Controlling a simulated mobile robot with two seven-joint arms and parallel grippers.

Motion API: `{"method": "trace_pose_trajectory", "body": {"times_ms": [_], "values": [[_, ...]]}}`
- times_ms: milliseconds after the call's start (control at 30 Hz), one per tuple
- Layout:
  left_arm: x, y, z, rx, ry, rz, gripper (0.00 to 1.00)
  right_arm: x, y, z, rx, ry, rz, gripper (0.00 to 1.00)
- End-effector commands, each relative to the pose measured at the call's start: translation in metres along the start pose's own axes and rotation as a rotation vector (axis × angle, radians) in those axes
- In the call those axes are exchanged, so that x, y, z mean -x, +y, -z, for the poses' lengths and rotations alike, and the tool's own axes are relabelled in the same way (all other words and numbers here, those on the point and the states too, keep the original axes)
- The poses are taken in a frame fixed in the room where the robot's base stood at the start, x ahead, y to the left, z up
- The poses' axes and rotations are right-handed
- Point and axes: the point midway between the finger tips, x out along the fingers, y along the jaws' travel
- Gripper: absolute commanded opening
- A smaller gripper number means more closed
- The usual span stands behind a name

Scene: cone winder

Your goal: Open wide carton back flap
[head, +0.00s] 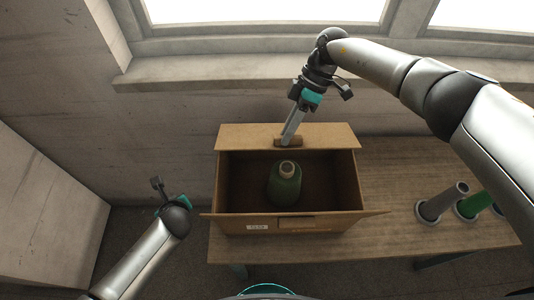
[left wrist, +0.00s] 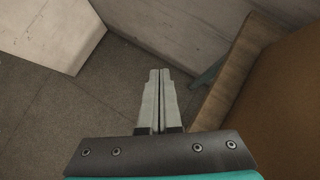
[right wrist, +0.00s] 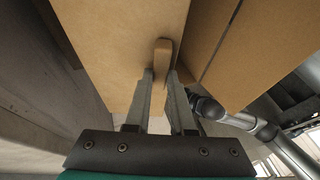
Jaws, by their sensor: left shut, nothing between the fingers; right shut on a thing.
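The wide carton (head: 213,195) stands on the table with its top open, and a green cone (head: 285,186) with a pale tip stands inside. Its back flap (head: 240,137) reaches up and back from the rear wall, off the opening. My right gripper (head: 288,141) is shut on the tab at that flap's middle; the tab (right wrist: 162,58) shows between the fingers in the right wrist view. The front flap (head: 355,216) leans out toward me.
The wooden table (head: 400,170) has bare room right of the carton. A grey tube (head: 442,202) and a green tube (head: 474,204) stand in round holders at its right end. A wall and window sill (head: 210,70) lie behind.

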Motion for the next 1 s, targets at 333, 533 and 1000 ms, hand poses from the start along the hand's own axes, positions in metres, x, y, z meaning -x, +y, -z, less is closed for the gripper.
{"method": "trace_pose_trajectory", "body": {"times_ms": [333, 533, 1000], "values": [[0.065, -0.044, -0.098, -0.598, -0.260, -0.040, 0.00, 0.000, 0.000, 0.001, 0.001, 0.001, 0.000, 0.00], [0.148, -0.121, -0.063, -0.680, -0.261, 0.105, 0.00, 0.000, 0.000, 0.001, 0.001, 0.001, 0.000, 0.00], [0.265, -0.207, -0.003, -0.471, -0.120, 0.398, 0.00, 0.001, 0.000, 0.001, 0.001, 0.002, 0.000, 0.00]]}}
